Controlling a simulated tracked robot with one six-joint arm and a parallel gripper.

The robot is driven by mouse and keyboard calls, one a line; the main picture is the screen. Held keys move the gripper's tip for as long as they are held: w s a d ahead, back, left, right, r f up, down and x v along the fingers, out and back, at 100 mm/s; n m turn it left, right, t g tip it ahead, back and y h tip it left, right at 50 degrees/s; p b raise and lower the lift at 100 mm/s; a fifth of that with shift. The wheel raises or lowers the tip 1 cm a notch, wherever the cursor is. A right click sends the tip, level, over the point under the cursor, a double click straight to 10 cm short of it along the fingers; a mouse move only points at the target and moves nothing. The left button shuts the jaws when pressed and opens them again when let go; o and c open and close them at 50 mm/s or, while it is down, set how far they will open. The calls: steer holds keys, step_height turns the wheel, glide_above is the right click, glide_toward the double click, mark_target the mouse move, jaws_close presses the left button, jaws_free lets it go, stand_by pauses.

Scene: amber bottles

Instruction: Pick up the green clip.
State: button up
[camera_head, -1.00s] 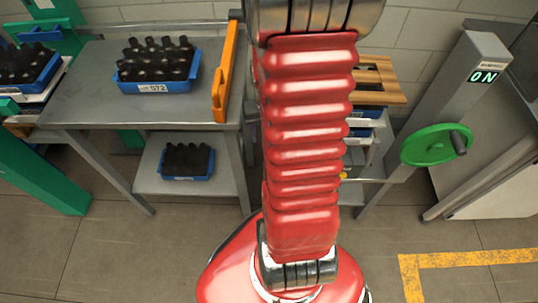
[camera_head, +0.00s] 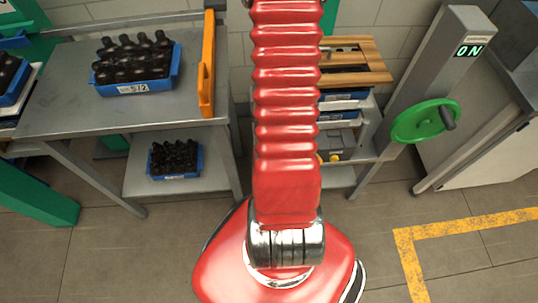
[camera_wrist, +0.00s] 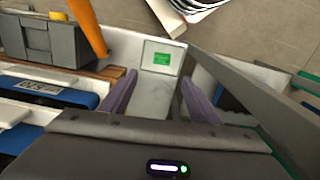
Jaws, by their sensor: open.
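I cannot make out a green clip for certain in either view. In the wrist view, a small green rectangle (camera_wrist: 162,58) sits on a pale panel (camera_wrist: 154,98), beyond and between my fingers. It looks like a flat label, but it is too small to be sure. My gripper (camera_wrist: 160,88) is open, with its two purple fingers apart and nothing visible between them. In the head view my gripper is out of sight, and my red arm hides the middle of the scene.
A steel table (camera_head: 60,98) holds a blue crate (camera_head: 150,87) of dark bottles; another crate (camera_head: 188,174) stands below. An orange bar (camera_head: 207,70) edges the table. Floor shows in front.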

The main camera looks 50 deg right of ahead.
steer(key=shift+f, duration=4.25)
steer(key=shift+f, duration=0.1)
steer(key=shift+w+a+f, duration=0.1)
steer(key=shift+w+f, duration=0.05)
steer(key=shift+f, duration=1.1)
steer(key=shift+w+a+f, duration=0.1)
steer(key=shift+f, duration=1.15)
steer(key=shift+c, duration=0.7)
steer(key=c, duration=1)
steer(key=shift+o, duration=0.2)
steer(key=shift+r, duration=0.2)
